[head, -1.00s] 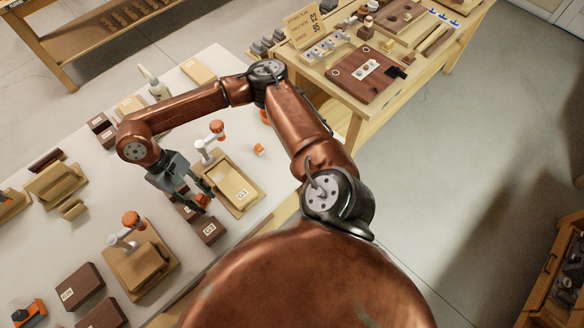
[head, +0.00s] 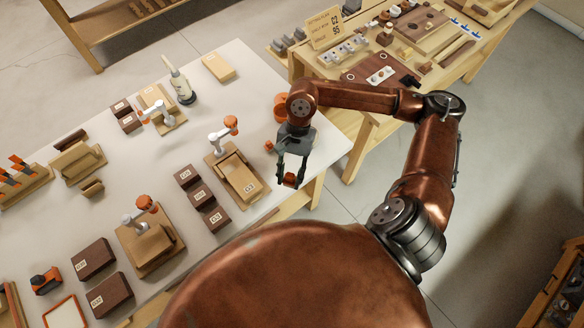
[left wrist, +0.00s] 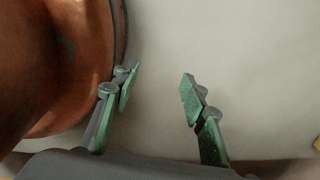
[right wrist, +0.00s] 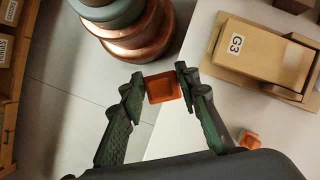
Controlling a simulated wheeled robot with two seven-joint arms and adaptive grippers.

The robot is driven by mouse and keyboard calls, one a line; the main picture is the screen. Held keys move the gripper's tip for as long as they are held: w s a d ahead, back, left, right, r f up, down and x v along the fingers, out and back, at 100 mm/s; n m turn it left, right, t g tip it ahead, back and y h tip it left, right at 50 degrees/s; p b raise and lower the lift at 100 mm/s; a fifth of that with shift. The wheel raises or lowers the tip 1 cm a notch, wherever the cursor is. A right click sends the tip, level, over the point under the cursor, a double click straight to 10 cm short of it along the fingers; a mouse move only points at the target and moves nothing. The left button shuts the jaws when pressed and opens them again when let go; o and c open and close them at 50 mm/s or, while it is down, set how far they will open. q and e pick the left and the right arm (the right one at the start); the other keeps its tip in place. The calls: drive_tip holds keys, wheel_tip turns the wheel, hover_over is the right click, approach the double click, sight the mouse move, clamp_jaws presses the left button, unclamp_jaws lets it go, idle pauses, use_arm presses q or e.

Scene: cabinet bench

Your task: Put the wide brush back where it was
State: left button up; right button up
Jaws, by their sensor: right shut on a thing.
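My right gripper (head: 291,178) is over the right front edge of the grey bench, shut on a small orange-red block-like piece (head: 290,180). In the right wrist view the piece (right wrist: 162,88) is between the fingertips, with a squarish recessed face; I cannot tell if it is part of the wide brush. A rack (head: 22,186) with orange-handled tools stands at the bench's far left; their lower parts are too small to identify. My left gripper (left wrist: 160,88) shows only in its wrist view, open and empty, with pale floor or surface behind it.
A wooden box marked G3 (head: 240,179) on a board with an orange-topped clamp is left of my right gripper. A small orange block (head: 269,146) and dark boxes (head: 202,194) lie nearby. A second table (head: 370,110) stands behind my right arm.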

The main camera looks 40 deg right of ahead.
drive_tip(key=s+r+m+t+p, duration=0.2)
drive_tip(key=s+r+m, duration=0.2)
drive_tip(key=s+m, duration=0.15)
drive_tip(key=shift+m+y, duration=0.5)
drive_tip(key=shift+m, duration=0.05)
drive_tip(key=w+d+f, duration=0.1)
drive_tip(key=w+f, duration=0.2)
drive_tip(key=w, duration=0.1)
drive_tip(key=w+d+f, duration=0.1)
drive_tip(key=w+f, duration=0.2)
drive_tip(key=w, duration=0.1)
drive_tip(key=w+d+f, duration=0.2)
drive_tip(key=w, duration=0.3)
drive_tip(key=shift+d+f, duration=0.1)
drive_tip(key=shift+f, duration=0.3)
drive_tip(key=shift+w+d+f, duration=0.15)
drive_tip(key=shift+w+f, duration=0.3)
drive_tip(key=shift+f, duration=0.2)
wheel_tip(320, 180, down, 3)
use_arm(q)
drive_tip(key=w+r, duration=0.1)
drive_tip(key=r, duration=0.2)
drive_tip(key=shift+w, duration=0.35)
drive_tip(key=shift+a, duration=0.1)
